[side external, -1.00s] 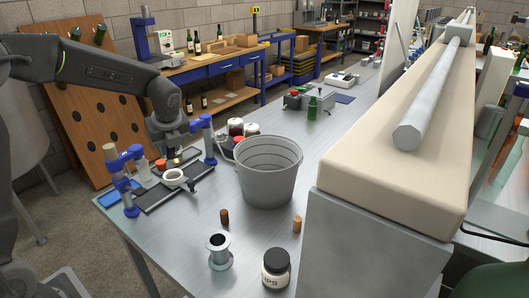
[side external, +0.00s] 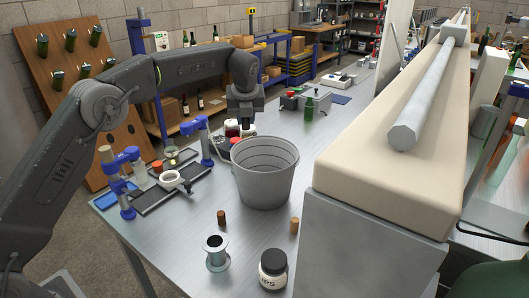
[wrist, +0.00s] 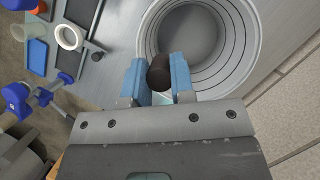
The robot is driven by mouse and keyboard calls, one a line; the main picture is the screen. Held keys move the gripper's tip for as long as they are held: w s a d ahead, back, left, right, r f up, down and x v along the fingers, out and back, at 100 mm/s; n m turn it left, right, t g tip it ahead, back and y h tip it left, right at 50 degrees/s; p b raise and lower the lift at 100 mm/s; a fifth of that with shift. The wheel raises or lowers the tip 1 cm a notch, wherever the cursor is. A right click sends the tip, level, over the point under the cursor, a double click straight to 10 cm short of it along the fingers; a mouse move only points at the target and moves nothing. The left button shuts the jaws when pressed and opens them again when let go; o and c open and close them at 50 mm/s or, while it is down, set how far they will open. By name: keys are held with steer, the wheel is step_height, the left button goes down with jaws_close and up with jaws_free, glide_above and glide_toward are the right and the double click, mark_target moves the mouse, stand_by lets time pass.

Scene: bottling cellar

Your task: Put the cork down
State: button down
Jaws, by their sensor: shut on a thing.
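A dark brown cork (wrist: 160,73) sits between the two blue fingertips of my gripper (wrist: 159,82) in the wrist view, pinched by them. In that view it overlaps the near rim and inside of the grey pail (wrist: 240,62). In the side view my gripper (side external: 246,127) points down at the back left of the pail (side external: 264,187), its tips near the far rim. I cannot make out the cork there or judge its height above the pail. Another brown cork (side external: 221,218) and a tan cork (side external: 294,226) stand on the table in front.
A metal spool (side external: 216,256) and a dark labelled jar (side external: 273,270) stand at the front edge. A black tray (side external: 158,197) and blue clamp stand (side external: 126,192) are on the left. A big cream-topped block (side external: 400,150) bounds the right side.

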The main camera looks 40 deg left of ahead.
steer(key=w+d+f+m, duration=0.2)
steer(key=w+d, duration=0.2)
steer(key=d, duration=0.2)
steer(key=shift+t+h, duration=0.4)
step_height(320, 180, down, 20)
steer(key=shift+s+f, duration=0.1)
steer(key=shift+s, duration=0.05)
steer(key=shift+f, duration=0.15)
steer(key=c, duration=1)
jaws_free()
